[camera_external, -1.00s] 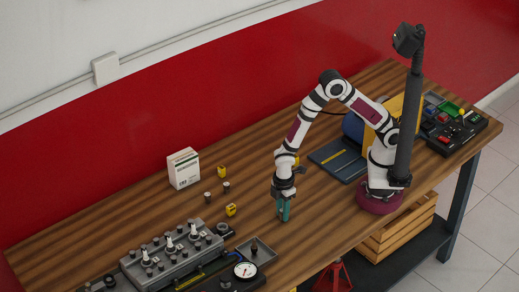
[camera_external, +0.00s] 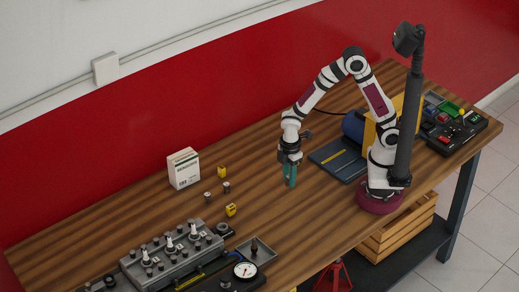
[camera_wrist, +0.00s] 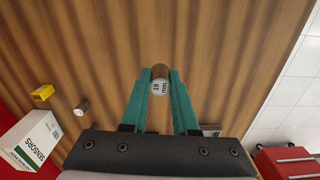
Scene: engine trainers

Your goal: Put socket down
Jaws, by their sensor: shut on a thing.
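My gripper (camera_external: 290,184) has teal fingers pointing down over the wooden table, left of my base. In the wrist view the fingers (camera_wrist: 160,72) are shut on a small round socket (camera_wrist: 160,87) marked "19 mm". The fingers hide most of the socket in the external view. Its exact height above the table is hard to tell. Two other small sockets stand on the table to the left, one nearer (camera_external: 208,197) and one farther (camera_external: 227,187). One of them also shows in the wrist view (camera_wrist: 81,108).
Yellow blocks (camera_external: 231,210) (camera_external: 222,171) and a white sensors box (camera_external: 184,169) stand to the left. An engine block (camera_external: 172,255) and a tray with a gauge (camera_external: 245,270) lie at the front left. A dark blue mat (camera_external: 338,159) lies right of my gripper. The table around the gripper is clear.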

